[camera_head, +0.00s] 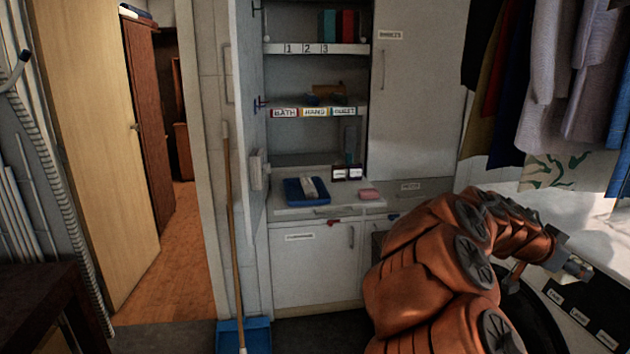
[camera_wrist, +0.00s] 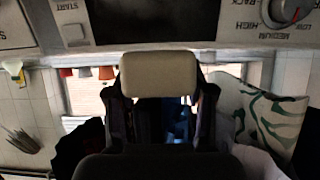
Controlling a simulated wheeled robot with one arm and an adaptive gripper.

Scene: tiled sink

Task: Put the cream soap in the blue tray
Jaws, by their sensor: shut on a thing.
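My gripper (camera_head: 577,268) is at the far right of the head view, well away from the tray, beside the white surface below the hanging clothes. In the wrist view my gripper (camera_wrist: 160,92) is shut on a cream block, the cream soap (camera_wrist: 160,74), held between its two dark fingers.
A pink block (camera_head: 369,194) lies right of the tray, and dark labelled boxes (camera_head: 347,173) stand behind it. A broom (camera_head: 231,215) leans left of the cabinet. Clothes (camera_head: 555,85) hang at right. The wrist view shows an inverted appliance panel (camera_wrist: 160,22) with a dial.

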